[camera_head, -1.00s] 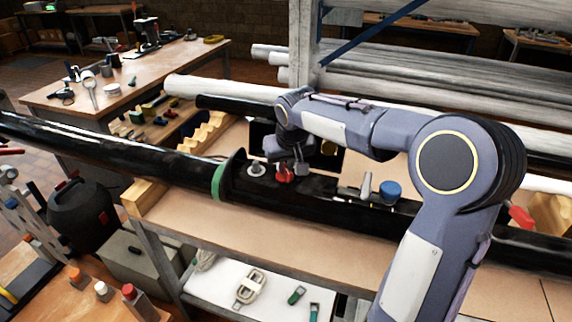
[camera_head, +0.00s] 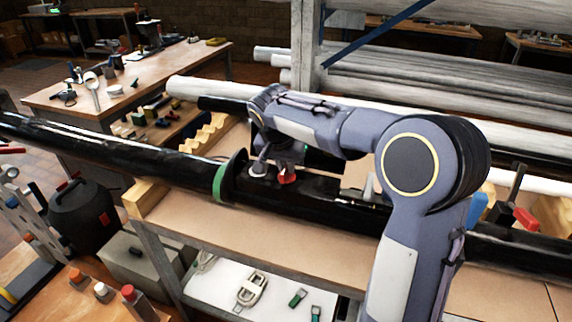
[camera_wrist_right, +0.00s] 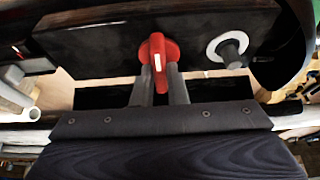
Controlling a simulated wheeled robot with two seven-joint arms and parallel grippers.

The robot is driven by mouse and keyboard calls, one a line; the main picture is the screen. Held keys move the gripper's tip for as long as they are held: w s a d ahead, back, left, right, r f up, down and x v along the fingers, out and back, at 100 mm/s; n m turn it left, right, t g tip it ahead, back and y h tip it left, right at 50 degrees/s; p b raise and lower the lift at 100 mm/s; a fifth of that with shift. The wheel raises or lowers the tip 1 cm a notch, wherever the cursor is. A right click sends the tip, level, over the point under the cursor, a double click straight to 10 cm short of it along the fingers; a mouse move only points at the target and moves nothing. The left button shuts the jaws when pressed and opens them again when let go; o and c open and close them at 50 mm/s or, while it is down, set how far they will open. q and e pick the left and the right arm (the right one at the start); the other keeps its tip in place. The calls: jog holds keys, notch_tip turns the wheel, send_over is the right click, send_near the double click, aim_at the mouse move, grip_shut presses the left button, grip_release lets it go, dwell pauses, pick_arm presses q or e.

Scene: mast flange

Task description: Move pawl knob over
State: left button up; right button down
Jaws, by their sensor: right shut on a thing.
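The red knob (camera_head: 287,177) sits on the black flat plate of the mast, right of the green-edged flange (camera_head: 220,182). In the right wrist view the knob (camera_wrist_right: 158,50) has a round base and a lever with a white mark, pointing down the picture toward my gripper. My right gripper (camera_wrist_right: 160,88) is shut on this lever, one grey finger on each side. In the head view my right wrist (camera_head: 268,125) is just above the knob and partly hides the plate. A grey pin with a pale ring (camera_wrist_right: 230,47) stands beside the knob. My left gripper is not in view.
The black mast (camera_head: 100,140) lies across the bench, with a yellow wooden block (camera_head: 147,196) under it. My right arm hides part of the mast and bench on the right. A blue object (camera_head: 477,206) and a red-handled clamp (camera_head: 525,219) are beyond the arm.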

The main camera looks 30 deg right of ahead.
dwell(0.4)
jog(key=c, duration=1.4)
grip_release()
jog(key=shift+c, duration=0.2)
jog(key=v, duration=0.8)
jog(key=s+a+f+n+t+y, duration=0.1)
jog(key=s+a+f+n+y, duration=0.1)
jog(key=s, duration=0.7)
jog(key=s+a+f+n+y, duration=0.3)
jog(key=s+f, duration=0.3)
jog(key=s, duration=0.2)
jog(key=s+a+f+n+t+y, duration=0.1)
jog(key=s+a+f+n+y, duration=0.1)
jog(key=s, duration=0.7)
notch_tip(320, 180, down, 2)
jog(key=shift+s+a+n+t, duration=0.3)
jog(key=shift+s+a+n, duration=0.1)
jog(key=shift+a+n, duration=0.4)
